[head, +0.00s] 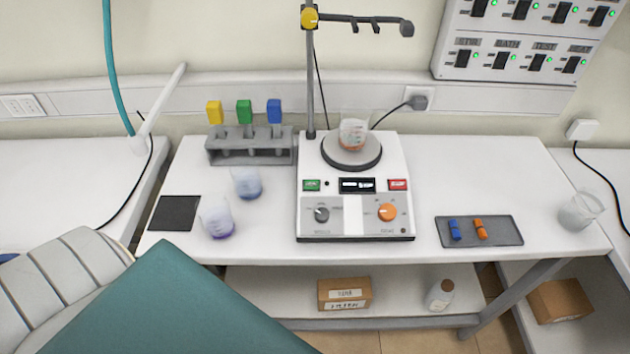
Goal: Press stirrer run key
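The stirrer (355,228) is a white hotplate unit in the middle of the table. A green key (311,185) sits at the left of its front panel and a red key (398,184) at the right. The small lettering on both is too blurred to read. A lit dark display (357,185) lies between them, with a grey knob (321,214) and an orange knob (387,212) below. A beaker with orange-brown liquid (353,133) stands on the round dark plate (351,161). Neither gripper shows, and nothing covers the keys.
Two beakers (247,184) (217,218) and a rack with coloured-top tools (250,150) stand left of the stirrer. A stand rod (311,80) rises behind it. A dark tray (480,231) and an empty-looking beaker (580,211) are at right. White table shows between stirrer and tray.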

